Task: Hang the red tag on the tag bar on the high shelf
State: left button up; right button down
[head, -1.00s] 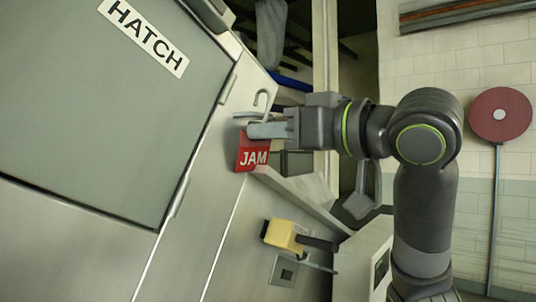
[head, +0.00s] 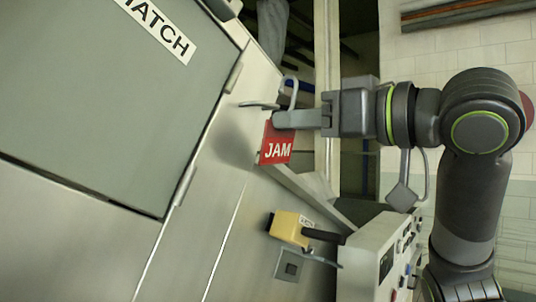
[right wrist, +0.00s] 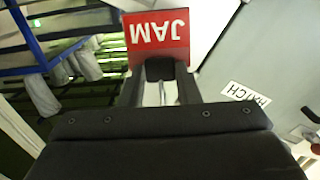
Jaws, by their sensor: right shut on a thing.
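My right gripper (head: 280,119) is shut on the red tag (head: 276,142), which has white letters JAM. A pale curved hook (head: 290,91) rises above the fingers. A short thin grey rod (head: 258,104) sticks out at the steel panel edge, just left of the hook; they look apart, though depth is hard to judge. I cannot tell whether this rod is the tag bar. In the right wrist view the tag (right wrist: 156,36) is upside down in front of the fingers (right wrist: 160,72). My left gripper is not in view.
The grey hatch door (head: 110,105) with its HATCH label (head: 157,28) fills the left. A yellow block (head: 290,228) and a control box (head: 375,258) are below the tag. In the right wrist view, blue-framed racking (right wrist: 45,65) stands at the left.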

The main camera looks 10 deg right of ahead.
jog(key=shift+b+v, duration=0.6)
jog(key=shift+v, duration=1.2)
jog(key=shift+w+f, duration=0.1)
